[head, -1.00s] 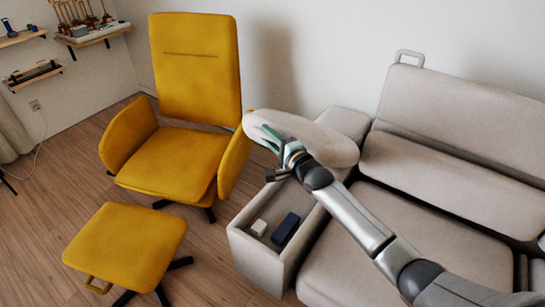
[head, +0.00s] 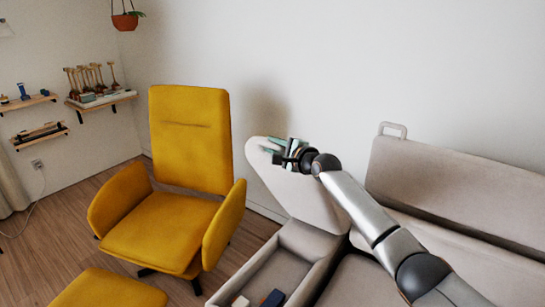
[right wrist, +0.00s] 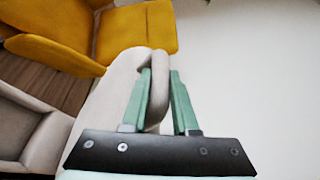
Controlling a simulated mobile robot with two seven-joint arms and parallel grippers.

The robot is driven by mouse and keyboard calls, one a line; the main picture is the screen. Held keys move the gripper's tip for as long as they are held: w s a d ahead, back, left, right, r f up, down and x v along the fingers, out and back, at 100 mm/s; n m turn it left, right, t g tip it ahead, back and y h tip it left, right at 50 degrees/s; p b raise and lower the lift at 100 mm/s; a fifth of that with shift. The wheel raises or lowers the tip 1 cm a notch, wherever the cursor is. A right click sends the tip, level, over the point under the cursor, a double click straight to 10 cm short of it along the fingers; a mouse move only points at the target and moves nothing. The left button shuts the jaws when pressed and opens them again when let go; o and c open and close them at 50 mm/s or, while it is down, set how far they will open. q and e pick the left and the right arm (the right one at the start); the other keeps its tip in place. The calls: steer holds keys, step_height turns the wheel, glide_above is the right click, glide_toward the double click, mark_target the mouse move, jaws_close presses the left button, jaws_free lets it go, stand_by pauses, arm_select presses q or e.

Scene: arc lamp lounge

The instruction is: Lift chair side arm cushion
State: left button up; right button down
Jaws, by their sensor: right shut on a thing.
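The light grey side arm cushion (head: 298,194) is raised and tilted steeply at the far end of the sofa's open side arm (head: 243,283). Its upper end stands high and its lower end is by the back of the box. My right gripper (head: 274,149) is at its upper end. In the right wrist view, the green fingers of the right gripper (right wrist: 160,80) are shut on a part at the edge of the cushion (right wrist: 118,84); the exact grip is partly hidden. My left gripper is not in view.
The open box holds a dark blue item (head: 273,298) and a white item (head: 240,302). A yellow armchair (head: 165,225) stands close at the left, with a yellow footstool (head: 108,290) in front. The sofa backrest (head: 455,190) is at the right.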

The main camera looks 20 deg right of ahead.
steer(key=shift+w+d+r, duration=0.2)
steer(key=shift+d, duration=0.1)
steer(key=c, duration=0.7)
jaws_free()
steer(key=shift+s, duration=0.15)
steer(key=shift+s+d+r+p, duration=0.15)
steer(key=shift+s+p, duration=0.15)
steer(key=shift+s, duration=0.25)
steer(key=v, duration=1.1)
